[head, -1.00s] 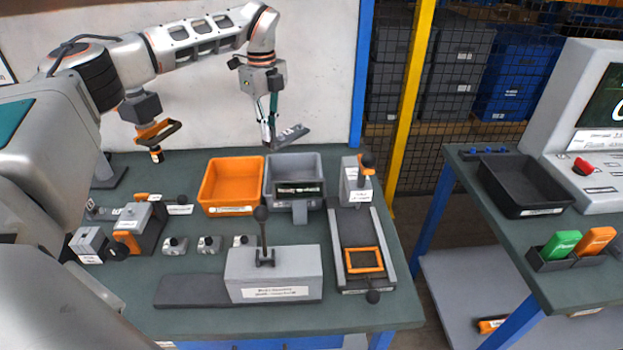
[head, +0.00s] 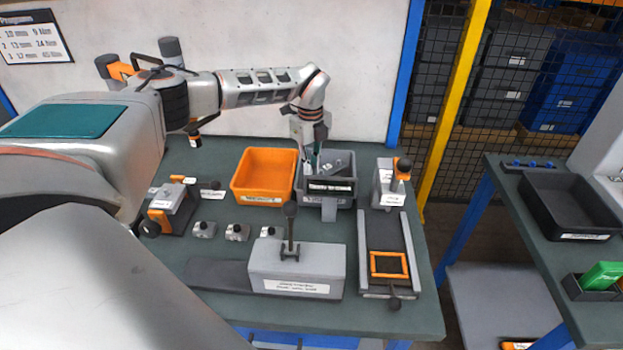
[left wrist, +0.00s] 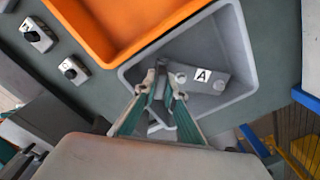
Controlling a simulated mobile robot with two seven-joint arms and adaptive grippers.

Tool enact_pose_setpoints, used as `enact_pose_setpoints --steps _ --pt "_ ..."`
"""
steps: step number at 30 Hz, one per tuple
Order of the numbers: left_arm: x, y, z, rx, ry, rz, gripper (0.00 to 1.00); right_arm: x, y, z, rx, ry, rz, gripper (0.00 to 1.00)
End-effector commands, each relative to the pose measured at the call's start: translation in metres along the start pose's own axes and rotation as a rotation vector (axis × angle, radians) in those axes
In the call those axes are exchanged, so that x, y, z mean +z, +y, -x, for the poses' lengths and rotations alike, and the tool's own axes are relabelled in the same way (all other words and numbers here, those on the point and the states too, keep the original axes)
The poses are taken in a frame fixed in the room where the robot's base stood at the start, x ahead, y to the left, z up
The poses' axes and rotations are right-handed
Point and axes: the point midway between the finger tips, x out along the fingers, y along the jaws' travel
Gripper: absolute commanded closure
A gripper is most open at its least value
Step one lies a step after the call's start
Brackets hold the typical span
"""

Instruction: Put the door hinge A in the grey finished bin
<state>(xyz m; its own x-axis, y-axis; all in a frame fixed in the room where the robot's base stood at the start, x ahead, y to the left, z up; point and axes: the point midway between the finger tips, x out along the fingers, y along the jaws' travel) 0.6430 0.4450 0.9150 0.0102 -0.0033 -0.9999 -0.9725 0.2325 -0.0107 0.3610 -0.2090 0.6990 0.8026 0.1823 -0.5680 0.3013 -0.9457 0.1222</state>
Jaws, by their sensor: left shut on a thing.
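The door hinge A (left wrist: 205,77) is a grey plate with a white "A" label. In the left wrist view it is within the outline of the grey finished bin (left wrist: 243,45). My left gripper (left wrist: 166,88) is shut on one end of the hinge. In the head view my left gripper (head: 313,163) reaches down into the grey bin (head: 354,178), whose front is partly covered by a dark label plate. The hinge is mostly hidden there, and I cannot tell whether it touches the bin floor. My right gripper is not in view.
An orange bin (head: 262,178) stands directly left of the grey bin. A grey block with a lever (head: 297,268) is in front, and a slide fixture (head: 389,265) is to the right. Several small grey blocks (head: 237,232) sit front left. A black tray (head: 566,205) is on the other bench.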

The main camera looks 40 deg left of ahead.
Motion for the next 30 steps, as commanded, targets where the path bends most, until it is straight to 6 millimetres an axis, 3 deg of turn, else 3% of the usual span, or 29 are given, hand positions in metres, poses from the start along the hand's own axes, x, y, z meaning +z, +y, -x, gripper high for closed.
enact_pose_setpoints --steps 6,15,25,27,30 --pt "-0.001 -0.001 -0.011 -0.002 0.0 -0.001 1.0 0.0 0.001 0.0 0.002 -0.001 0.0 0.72" --pt "-0.001 -0.001 -0.047 -0.002 0.0 -0.001 1.0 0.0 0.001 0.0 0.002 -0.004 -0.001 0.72" --pt "0.0 0.0 -0.05 -0.002 0.0 -0.001 1.0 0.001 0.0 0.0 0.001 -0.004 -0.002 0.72" --pt "0.0 0.0 -0.051 0.0 0.0 -0.001 0.77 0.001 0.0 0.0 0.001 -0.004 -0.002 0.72" --pt "0.0 0.0 -0.05 0.0 0.0 -0.001 0.73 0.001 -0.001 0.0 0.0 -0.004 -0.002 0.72"
